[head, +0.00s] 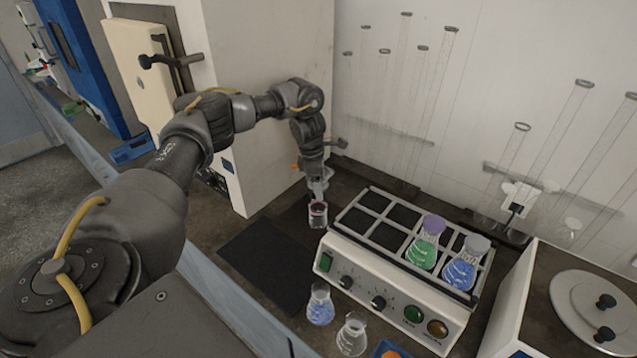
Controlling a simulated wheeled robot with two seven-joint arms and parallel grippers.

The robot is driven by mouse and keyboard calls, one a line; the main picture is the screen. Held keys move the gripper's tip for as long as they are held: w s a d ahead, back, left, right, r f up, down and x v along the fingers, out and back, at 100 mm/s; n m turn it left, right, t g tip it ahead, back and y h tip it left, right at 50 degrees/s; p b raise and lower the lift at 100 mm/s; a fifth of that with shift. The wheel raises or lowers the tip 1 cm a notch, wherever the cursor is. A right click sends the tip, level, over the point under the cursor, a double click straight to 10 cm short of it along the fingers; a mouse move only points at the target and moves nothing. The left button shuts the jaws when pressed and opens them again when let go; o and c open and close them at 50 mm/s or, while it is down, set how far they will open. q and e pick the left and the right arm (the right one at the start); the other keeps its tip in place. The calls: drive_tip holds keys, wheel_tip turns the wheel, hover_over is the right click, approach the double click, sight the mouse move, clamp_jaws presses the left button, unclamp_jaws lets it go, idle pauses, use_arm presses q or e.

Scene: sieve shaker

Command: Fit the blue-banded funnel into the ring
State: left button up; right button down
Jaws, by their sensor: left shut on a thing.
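My left gripper (317,190) is pointed down near the middle of the bench and is shut on a small clear glass vessel (318,214). The vessel has a dark red band or contents. It is held at or just above the dark bench top, beside the shaker; I cannot tell whether it touches. I cannot make out a blue-banded funnel or a ring in this view. My right gripper is not in view.
A shaker (334,236) with a gridded top holds a green flask (424,252) and a blue flask (462,272). A blue-filled flask (320,308) and a clear flask (351,338) stand in front. A dark mat (262,262) lies bare. A round-lidded device (570,300) stands right.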

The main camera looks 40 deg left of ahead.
use_arm(q)
drive_tip(key=shift+f, duration=0.3)
idle(0.4)
drive_tip(key=o, duration=1.1)
drive_tip(key=shift+c, duration=0.2)
drive_tip(key=shift+r, duration=0.15)
drive_tip(key=shift+r+p, duration=2.4)
drive_tip(key=shift+r, duration=0.5)
